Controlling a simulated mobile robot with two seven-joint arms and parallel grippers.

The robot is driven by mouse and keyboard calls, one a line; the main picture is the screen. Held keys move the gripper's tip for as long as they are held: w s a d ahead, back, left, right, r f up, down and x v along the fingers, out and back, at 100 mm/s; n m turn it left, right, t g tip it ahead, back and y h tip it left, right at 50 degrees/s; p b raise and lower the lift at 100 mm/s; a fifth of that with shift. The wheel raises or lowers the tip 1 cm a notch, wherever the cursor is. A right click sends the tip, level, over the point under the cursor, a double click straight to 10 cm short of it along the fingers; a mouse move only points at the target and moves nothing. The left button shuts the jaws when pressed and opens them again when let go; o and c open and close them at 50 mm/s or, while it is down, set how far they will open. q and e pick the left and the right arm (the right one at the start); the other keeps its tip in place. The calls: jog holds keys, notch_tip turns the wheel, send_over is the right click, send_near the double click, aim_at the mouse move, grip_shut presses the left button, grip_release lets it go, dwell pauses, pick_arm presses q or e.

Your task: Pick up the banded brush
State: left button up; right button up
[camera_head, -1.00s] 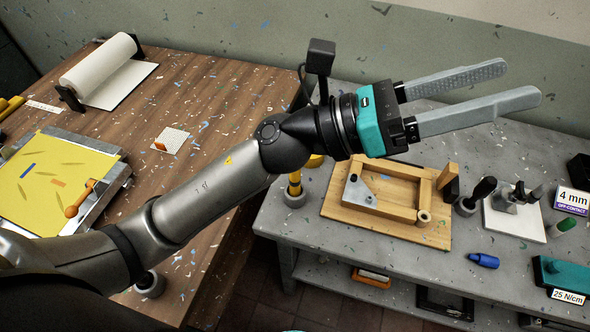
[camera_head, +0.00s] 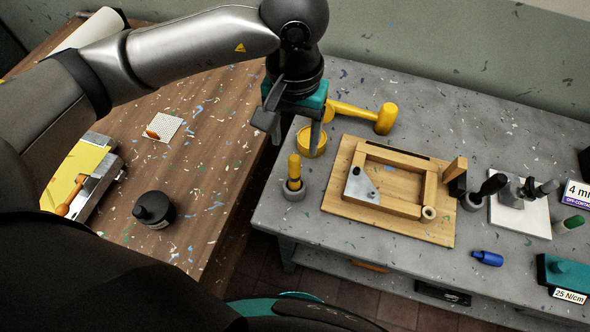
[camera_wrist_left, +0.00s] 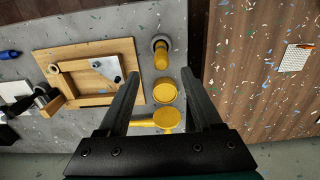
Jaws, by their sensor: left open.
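No brush shows clear bands, so I cannot tell for certain which thing is the banded brush. A yellow handle (camera_head: 294,168) stands upright in a round grey holder at the grey table's left edge; any bristles are hidden. It also shows in the left wrist view (camera_wrist_left: 161,58). My left gripper (camera_head: 296,142) points down, open and empty, above the table's left edge, just behind the yellow handle. In the left wrist view, the handle, a yellow cup (camera_wrist_left: 164,90) and a yellow mallet (camera_wrist_left: 165,118) appear between the spread fingers (camera_wrist_left: 163,88).
The wooden frame on its board (camera_head: 390,190) lies right of the yellow handle. The yellow mallet (camera_head: 384,118) lies behind. A dark-handled tool (camera_head: 490,186) and blue bottle (camera_head: 487,258) are farther right. A dark pot (camera_head: 154,210) stands on the wooden table (camera_head: 205,160), across a gap.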

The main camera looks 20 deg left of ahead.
aim_at(294, 178)
pick_arm(q)
notch_tip(294, 178, down, 9)
jog(key=shift+s+f+p, duration=0.1)
jog(key=shift+f+p, duration=0.1)
jog(key=shift+p, duration=0.1)
jog(key=shift+w+a+f+p, duration=0.1)
jog(key=shift+w+f+p, duration=0.1)
jog(key=shift+f, duration=1.1)
jog(key=shift+w+f+p, duration=0.1)
jog(key=shift+f+p, duration=0.05)
jog(key=shift+f, duration=1.15)
jog(key=shift+c, duration=0.2)
jog(key=shift+s, duration=0.1)
grip_shut()
